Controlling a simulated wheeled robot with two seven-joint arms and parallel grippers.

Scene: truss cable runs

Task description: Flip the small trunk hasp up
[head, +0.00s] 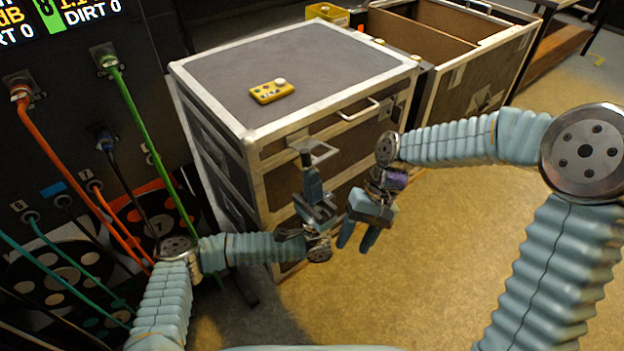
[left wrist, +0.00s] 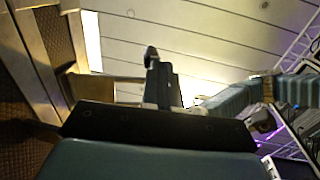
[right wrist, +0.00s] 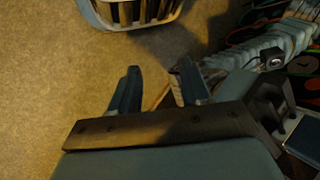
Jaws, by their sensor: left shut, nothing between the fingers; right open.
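The trunk (head: 330,50) has a grey lid with silver edging. A small metal hasp (head: 324,152) with a loop stands out from its front face, near the front-left corner below the lid edge. My left gripper (head: 303,152) is shut and empty, pointing up, with its tips at the hasp; I cannot tell if they touch. In the left wrist view its fingers (left wrist: 162,82) are together, with a dark hook shape beside the tip. My right gripper (head: 357,238) is open and empty, pointing down in front of the trunk; its fingers show apart in the right wrist view (right wrist: 157,85).
A pull handle (head: 359,109) is on the trunk front. An open crate (head: 483,65) stands behind right. Cables (head: 70,165) hang from a panel at left. A basket (right wrist: 128,14) is on the floor.

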